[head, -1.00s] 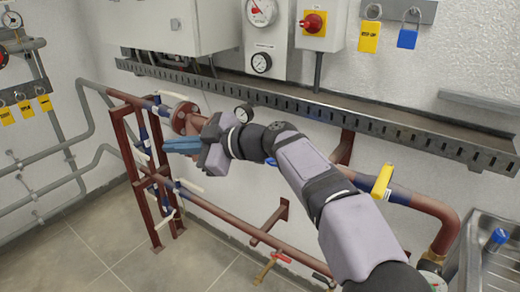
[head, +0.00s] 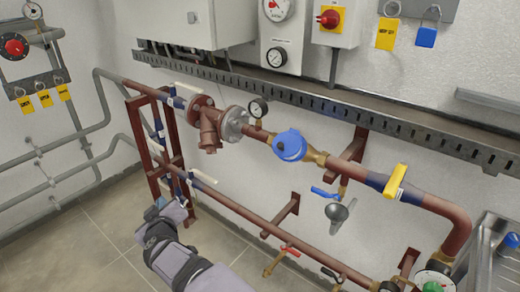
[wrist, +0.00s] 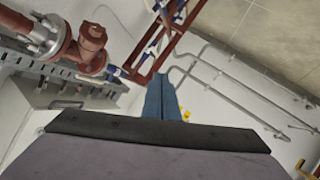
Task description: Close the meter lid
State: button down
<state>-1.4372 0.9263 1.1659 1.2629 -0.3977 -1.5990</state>
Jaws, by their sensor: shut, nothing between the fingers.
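The meter (head: 290,146) is a round blue body on the upper red-brown pipe, right of the small gauge, in the head view. Its blue top shows as a disc; at this size I cannot tell whether its lid is open or shut. My gripper (head: 158,206) is low at the left in the head view, well below and left of the meter, near the red pipe stand. In the wrist view its blue fingers (wrist: 160,97) are together and hold nothing. The meter is not visible in the wrist view.
A slotted cable tray (head: 300,98) runs along the wall above the pipe. A flanged strainer (head: 210,128) is left of the meter. A yellow-handled valve (head: 396,181) and a grey funnel (head: 337,215) are to its right. The space in front of the meter is clear.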

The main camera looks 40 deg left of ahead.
aim_at(285, 144)
jog(key=w+d+r+m+t+h, duration=0.4)
jog(key=w+d+r+m+t, duration=0.4)
jog(key=w+d, duration=0.25)
jog(key=w+d+r+m+t+h, duration=0.1)
jog(key=d+r+m+t+h, duration=0.5)
jog(key=d+m, duration=0.3)
jog(key=shift+w+d+r+m+h, duration=0.3)
jog(key=shift+d+r+h, duration=0.25)
jog(key=shift+h, duration=0.35)
jog(key=w+p, duration=0.5)
jog(key=w, duration=0.6)
jog(key=shift+w+f, duration=0.25)
jog(key=shift+f, duration=0.1)
jog(key=shift+f, duration=0.1)
